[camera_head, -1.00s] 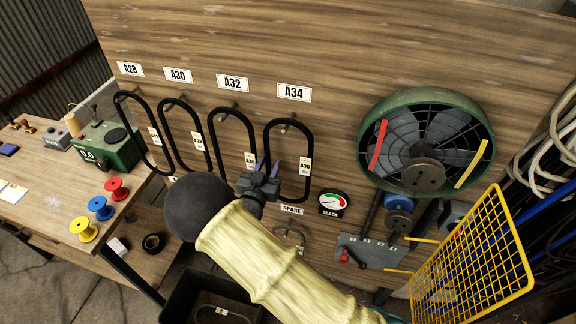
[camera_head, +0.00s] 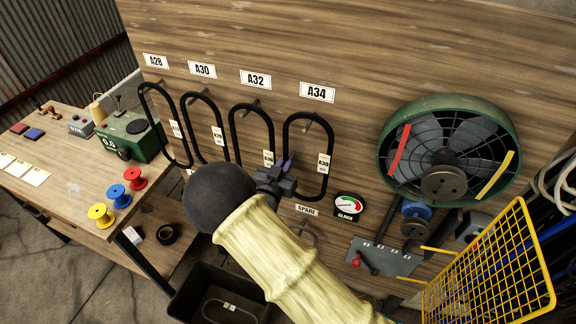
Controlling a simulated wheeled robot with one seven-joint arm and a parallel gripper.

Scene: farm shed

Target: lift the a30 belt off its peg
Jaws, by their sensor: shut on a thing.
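Several black loop belts hang on pegs in a row on the wooden board. The belt under the A34 sign (camera_head: 317,92) carries a white tag (camera_head: 324,162) that appears to read A30, so I take it as the A30 belt (camera_head: 327,130). Its top still loops over its peg (camera_head: 307,125). My gripper (camera_head: 284,165) is at the lower left strand of this belt and is shut on it; the fingers partly hide the grip. The belt (camera_head: 189,120) under the A30 sign (camera_head: 202,70) hangs apart from my gripper, with a tag too small to read surely.
The neighbouring belt (camera_head: 234,125) under the A32 sign hangs close left of my gripper. A slack gauge (camera_head: 348,205) and a green-rimmed fan (camera_head: 393,113) are to the right. A yellow wire guard (camera_head: 490,265) stands lower right. A bench (camera_head: 75,190) with spools is left.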

